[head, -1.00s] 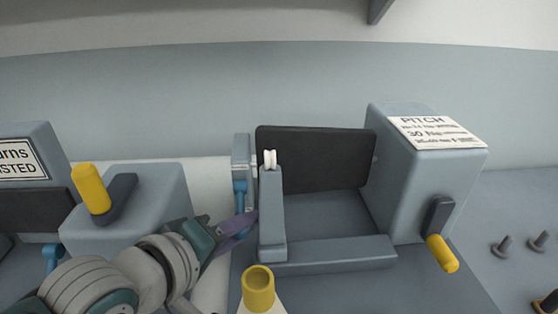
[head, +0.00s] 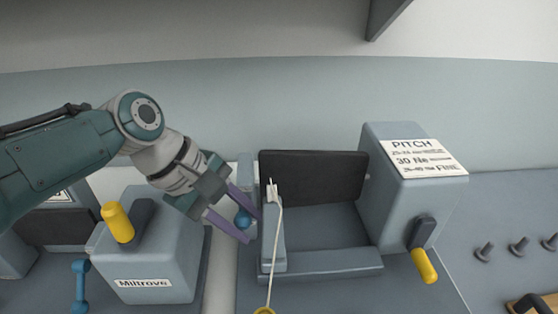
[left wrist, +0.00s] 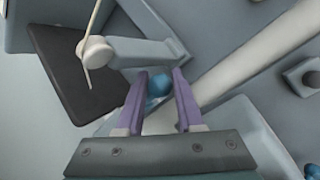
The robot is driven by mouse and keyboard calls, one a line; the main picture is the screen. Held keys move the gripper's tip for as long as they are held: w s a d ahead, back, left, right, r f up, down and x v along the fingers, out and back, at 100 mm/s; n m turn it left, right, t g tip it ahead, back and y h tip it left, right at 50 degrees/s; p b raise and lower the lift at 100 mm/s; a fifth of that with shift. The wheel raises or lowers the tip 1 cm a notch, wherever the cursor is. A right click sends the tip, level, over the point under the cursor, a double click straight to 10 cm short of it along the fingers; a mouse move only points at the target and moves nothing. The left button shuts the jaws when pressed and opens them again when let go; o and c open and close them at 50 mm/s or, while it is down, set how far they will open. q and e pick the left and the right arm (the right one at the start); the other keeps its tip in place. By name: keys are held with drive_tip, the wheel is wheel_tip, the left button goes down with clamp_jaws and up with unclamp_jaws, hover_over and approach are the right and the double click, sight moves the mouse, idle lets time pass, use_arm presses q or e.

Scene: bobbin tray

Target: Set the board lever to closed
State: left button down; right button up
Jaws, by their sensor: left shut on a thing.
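The board is a dark panel (head: 315,182) standing at the back of the grey-blue bay. A blue lever with a round knob (head: 243,221) is at the bay's left side. My left gripper (head: 253,226) reaches in from the left, its purple fingers shut on the blue knob. The left wrist view shows the knob (left wrist: 158,85) between the fingers (left wrist: 160,76). The fingers and arm hide much of the lever, so I cannot tell its exact angle. My right gripper is not in view.
A grey housing (head: 392,215) with a yellow-handled lever (head: 425,266) stands right of the bay. Another yellow lever (head: 118,222) tops the left housing, beside a second blue lever (head: 80,287). A pale thread (head: 276,245) hangs from the guide in front.

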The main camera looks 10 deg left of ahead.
use_arm(q)
drive_tip(key=shift+w+a+r+n+g+h+b, duration=0.15)
drive_tip(key=shift+w+r+n+g+h+b, duration=0.2)
drive_tip(key=shift+g+b, duration=0.45)
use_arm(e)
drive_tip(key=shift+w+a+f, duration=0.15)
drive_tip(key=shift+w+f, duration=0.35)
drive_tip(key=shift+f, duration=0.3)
use_arm(q)
drive_tip(key=shift+r, duration=0.1)
drive_tip(key=c, duration=0.5)
unclamp_jaws()
drive_tip(key=shift+w, duration=0.1)
drive_tip(key=shift+r+p, duration=0.15)
drive_tip(key=shift+p, duration=0.15)
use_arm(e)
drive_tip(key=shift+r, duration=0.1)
use_arm(q)
drive_tip(key=p+v, duration=0.3)
drive_tip(key=v, duration=0.6)
drive_tip(key=shift+w+a+r, duration=0.1)
drive_tip(key=shift+a+r, duration=0.05)
drive_tip(key=shift+r, duration=0.2)
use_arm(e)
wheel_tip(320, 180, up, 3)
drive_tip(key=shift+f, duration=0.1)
